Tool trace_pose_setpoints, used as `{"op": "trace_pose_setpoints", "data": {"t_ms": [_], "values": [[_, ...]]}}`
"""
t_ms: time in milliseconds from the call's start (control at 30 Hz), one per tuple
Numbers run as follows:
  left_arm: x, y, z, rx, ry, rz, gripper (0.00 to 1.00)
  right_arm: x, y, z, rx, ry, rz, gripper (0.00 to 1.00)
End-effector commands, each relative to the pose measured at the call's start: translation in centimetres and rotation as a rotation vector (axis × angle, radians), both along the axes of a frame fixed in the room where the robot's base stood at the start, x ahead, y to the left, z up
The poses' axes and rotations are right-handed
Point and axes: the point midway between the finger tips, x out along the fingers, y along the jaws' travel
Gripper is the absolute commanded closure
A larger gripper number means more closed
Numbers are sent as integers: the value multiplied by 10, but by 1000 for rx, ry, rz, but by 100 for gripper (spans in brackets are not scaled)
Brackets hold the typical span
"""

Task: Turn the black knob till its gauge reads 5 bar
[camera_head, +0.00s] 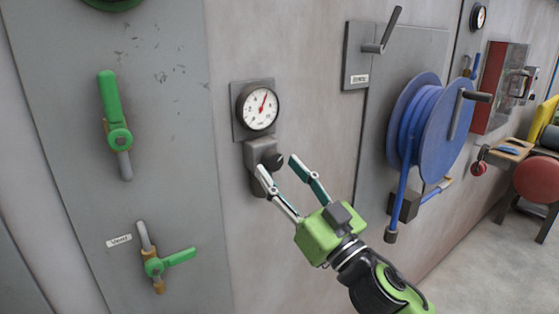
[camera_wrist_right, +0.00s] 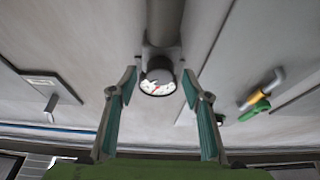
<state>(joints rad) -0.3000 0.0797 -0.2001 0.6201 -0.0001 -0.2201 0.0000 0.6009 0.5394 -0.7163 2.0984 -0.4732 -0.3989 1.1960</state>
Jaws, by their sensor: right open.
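The black knob (camera_head: 273,160) sits on a grey valve block on the wall, just below its round gauge (camera_head: 258,107). The gauge has a white face, and its red needle points up and slightly right; the numbers are too small to read surely. My right gripper (camera_head: 276,165) is open, with one fingertip on each side of the knob and the knob apart from both. In the right wrist view the knob (camera_wrist_right: 158,66) shows between the open fingers, with part of the gauge face (camera_wrist_right: 157,88) beyond it. My left gripper is out of view.
Green-handled valves (camera_head: 119,138) (camera_head: 155,267) are on the panel to the left. A grey lever switch (camera_head: 372,50) and a blue hose reel (camera_head: 430,125) are to the right. A red stool (camera_head: 538,180) stands farther right. The wall around the knob is clear.

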Motion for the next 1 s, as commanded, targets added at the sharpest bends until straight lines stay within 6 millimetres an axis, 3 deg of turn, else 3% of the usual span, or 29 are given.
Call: {"op": "trace_pose_setpoints", "data": {"t_ms": [433, 600, 1000], "values": [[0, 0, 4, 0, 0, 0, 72, 10, 7, 5, 0, 0, 0, 55], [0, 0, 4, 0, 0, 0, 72, 10, 7, 5, 0, 0, 0, 94], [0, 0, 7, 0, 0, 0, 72, 11, 5, 5, -49, -32, -3, 94]]}}
